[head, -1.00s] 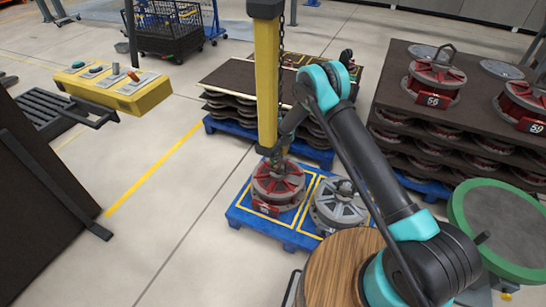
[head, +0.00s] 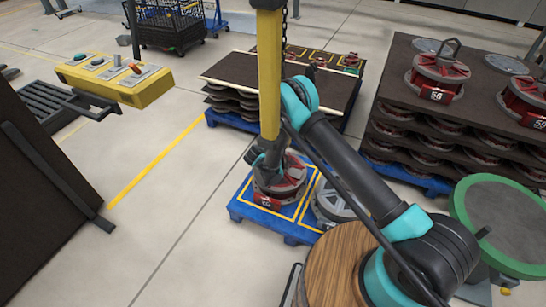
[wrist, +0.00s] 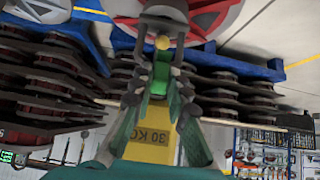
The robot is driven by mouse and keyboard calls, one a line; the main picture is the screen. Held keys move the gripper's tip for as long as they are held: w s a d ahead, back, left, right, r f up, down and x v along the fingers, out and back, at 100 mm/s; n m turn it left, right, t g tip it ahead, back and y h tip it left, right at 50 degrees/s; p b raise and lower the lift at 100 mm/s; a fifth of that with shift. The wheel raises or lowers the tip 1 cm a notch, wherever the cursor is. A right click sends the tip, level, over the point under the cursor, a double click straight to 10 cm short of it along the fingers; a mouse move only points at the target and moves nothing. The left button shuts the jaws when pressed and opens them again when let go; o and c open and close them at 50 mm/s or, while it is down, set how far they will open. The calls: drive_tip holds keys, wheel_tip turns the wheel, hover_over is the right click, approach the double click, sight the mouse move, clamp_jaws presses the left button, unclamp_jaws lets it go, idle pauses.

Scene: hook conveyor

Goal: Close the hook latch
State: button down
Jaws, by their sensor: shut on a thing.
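In the head view my gripper (head: 264,158) is beside the foot of the yellow hoist bar (head: 268,75), just above the red-and-grey drum (head: 283,187). It hides the hook and most of the latch there. In the wrist view my gripper (wrist: 161,88) is shut on a small green piece, which looks like the hook latch (wrist: 158,78). A small yellow ball (wrist: 162,43) shows just beyond it. The yellow hoist body, marked 30 KG (wrist: 152,146), lies behind the fingers. I cannot tell whether the latch is closed.
The drum stands on a blue pallet (head: 243,213) with a grey drum (head: 333,203) close to its right. Stacked drums with a dark top (head: 400,75) stand at the right. A yellow control box (head: 118,80) is at the left. Floor left of the pallet is clear.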

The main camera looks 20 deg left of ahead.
drive_tip(key=shift+f, duration=0.1)
idle(0.3)
drive_tip(key=c, duration=1.5)
unclamp_jaws()
drive_tip(key=v, duration=1.2)
drive_tip(key=shift+s+f, duration=0.15)
